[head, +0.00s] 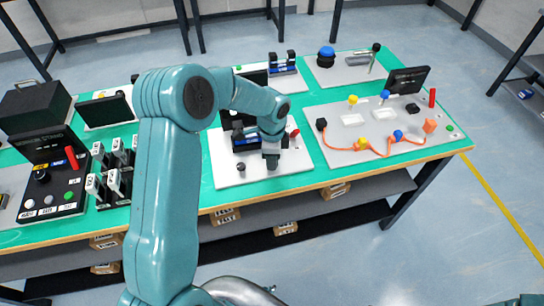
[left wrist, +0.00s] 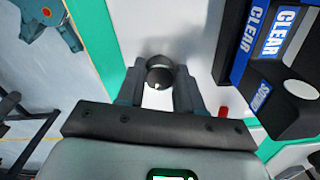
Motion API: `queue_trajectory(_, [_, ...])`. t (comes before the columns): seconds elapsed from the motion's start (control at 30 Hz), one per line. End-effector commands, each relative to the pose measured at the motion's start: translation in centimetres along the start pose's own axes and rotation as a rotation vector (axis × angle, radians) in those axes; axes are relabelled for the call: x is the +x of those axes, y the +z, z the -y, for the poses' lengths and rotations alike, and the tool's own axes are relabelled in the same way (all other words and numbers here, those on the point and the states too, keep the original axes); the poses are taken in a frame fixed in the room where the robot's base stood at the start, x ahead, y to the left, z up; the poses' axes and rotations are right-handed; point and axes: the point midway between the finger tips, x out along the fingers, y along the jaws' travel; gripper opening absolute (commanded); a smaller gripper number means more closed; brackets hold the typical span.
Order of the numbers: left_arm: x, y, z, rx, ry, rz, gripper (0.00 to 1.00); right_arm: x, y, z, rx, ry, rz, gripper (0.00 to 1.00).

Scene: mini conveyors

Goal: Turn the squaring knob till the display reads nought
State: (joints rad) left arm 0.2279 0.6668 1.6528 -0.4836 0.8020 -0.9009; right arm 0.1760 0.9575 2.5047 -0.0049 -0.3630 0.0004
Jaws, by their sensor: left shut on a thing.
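The knob (left wrist: 160,76) is dark and round with a small white mark. In the left wrist view it sits between the two fingers of my left gripper (left wrist: 160,90), which is shut on it. In the head view my left gripper (head: 271,160) points down at the white board (head: 300,160) and hides the knob. The black unit with blue parts (head: 245,140) stands just behind the gripper. Its side shows in the left wrist view (left wrist: 285,75) with CLEAR labels. I cannot read any display on it; my arm covers part of that area. My right gripper is out of view.
A small dark knob-like piece (head: 241,167) stands on the board left of the gripper. A red piece (head: 294,132) is close on the right. White-and-black switch-like blocks (head: 115,170) stand further left. A board with an orange cable (head: 375,148) lies to the right.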

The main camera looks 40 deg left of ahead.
Motion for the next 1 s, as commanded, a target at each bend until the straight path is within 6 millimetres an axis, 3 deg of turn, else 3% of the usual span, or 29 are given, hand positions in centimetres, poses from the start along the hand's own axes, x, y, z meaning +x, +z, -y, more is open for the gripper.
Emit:
queue_trajectory(0.67, [-0.19,-0.05,0.19,0.064,-0.006,-0.003,0.05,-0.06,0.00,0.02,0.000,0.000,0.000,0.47])
queue_trajectory(0.7, [-0.20,-0.05,0.20,0.063,-0.006,-0.003,0.39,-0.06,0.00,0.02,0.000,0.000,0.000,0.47])
queue_trajectory(0.77, [-0.19,-0.05,0.19,0.063,-0.006,-0.003,0.58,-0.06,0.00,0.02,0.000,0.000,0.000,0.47])
queue_trajectory(1.0, [-0.08,-0.03,0.10,0.064,-0.003,-0.001,0.61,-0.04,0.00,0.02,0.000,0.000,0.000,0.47])
